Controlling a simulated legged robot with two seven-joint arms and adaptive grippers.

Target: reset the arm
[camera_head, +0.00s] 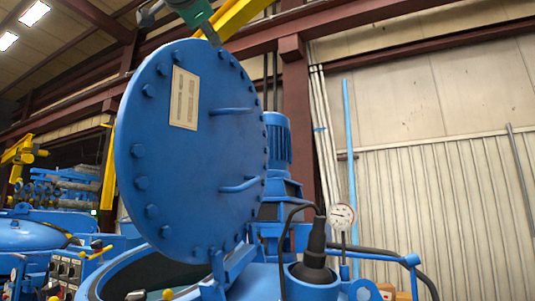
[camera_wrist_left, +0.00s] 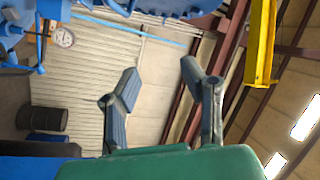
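My left gripper (camera_head: 207,30) shows at the top of the head view, with its green body and a grey finger close to the upper edge of a round blue furnace lid (camera_head: 190,140). I cannot tell whether it touches the lid. In the left wrist view my left gripper (camera_wrist_left: 164,82) has its two grey fingers spread apart with nothing between them. The lid stands raised, nearly upright, with bolts around its rim, two handles and a label plate. My right gripper is not in view.
The blue furnace rim (camera_head: 150,275) lies below the lid. A blue motor (camera_head: 278,140) stands behind it, and a dial gauge (camera_head: 342,216) is at the right. A yellow beam (camera_wrist_left: 262,42) and dark barrels (camera_wrist_left: 52,119) show in the wrist view.

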